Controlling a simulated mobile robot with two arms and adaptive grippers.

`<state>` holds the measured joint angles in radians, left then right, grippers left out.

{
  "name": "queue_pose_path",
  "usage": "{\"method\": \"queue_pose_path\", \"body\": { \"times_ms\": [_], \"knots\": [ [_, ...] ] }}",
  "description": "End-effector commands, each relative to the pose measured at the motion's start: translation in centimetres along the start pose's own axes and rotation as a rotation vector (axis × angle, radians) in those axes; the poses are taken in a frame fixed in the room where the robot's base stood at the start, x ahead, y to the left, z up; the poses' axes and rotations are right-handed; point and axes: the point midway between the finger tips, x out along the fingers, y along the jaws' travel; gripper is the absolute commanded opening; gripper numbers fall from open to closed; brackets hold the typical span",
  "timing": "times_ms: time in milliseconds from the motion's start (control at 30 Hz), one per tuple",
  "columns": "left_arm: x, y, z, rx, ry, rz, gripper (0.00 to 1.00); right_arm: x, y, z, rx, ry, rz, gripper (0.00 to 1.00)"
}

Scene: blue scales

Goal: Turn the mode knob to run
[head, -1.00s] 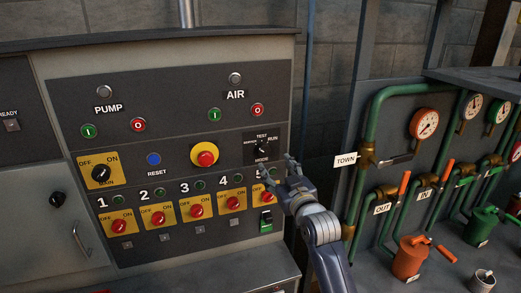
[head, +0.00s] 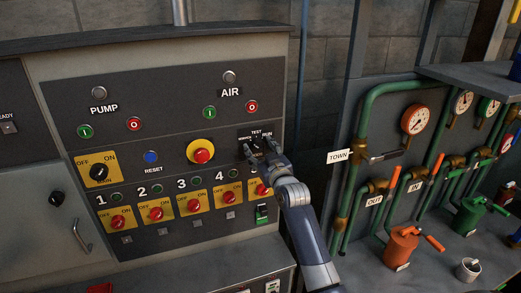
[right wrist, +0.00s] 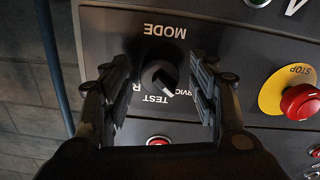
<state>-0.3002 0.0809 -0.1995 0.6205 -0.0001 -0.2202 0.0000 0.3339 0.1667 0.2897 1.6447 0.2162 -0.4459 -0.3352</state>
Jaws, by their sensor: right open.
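The black mode knob (right wrist: 160,74) sits on the dark panel between my fingers in the right wrist view, where its labels appear upside down. TEST is below it, SERVICE to the lower right, and the RUN label to the lower left is mostly covered. The knob's white pointer faces lower right, on the SERVICE side of TEST. My right gripper (head: 259,148) is open at the mode panel in the head view; it also shows in the right wrist view (right wrist: 160,82). Its fingers straddle the knob with a gap on each side. My left gripper is out of view.
A red stop button on a yellow base (head: 202,152) is left of the gripper. Numbered red switches (head: 194,206) line the panel below. Green pipes and gauges (head: 416,120) stand to the right, with a TOWN sign (head: 340,157) near my arm.

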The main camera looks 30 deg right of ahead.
Motion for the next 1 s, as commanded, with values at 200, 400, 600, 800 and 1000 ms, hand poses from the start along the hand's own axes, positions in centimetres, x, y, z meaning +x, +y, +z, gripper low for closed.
{"method": "queue_pose_path", "body": {
  "times_ms": [200, 400, 600, 800, 1000],
  "knots": [
    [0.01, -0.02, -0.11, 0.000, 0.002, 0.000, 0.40, -0.02, 0.02, -0.03, 0.000, 0.000, 0.000, 0.16],
    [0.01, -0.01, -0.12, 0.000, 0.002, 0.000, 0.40, -0.03, 0.02, -0.03, 0.001, 0.000, 0.000, 0.10],
    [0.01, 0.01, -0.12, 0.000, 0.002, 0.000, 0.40, -0.03, 0.01, -0.03, 0.033, 0.000, 0.000, 0.10],
    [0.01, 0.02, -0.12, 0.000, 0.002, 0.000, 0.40, -0.02, 0.02, -0.04, 0.135, 0.001, 0.001, 0.10],
    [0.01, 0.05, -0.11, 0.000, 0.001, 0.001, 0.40, -0.01, -0.02, -0.08, 0.302, 0.002, 0.000, 0.10]
  ]
}}
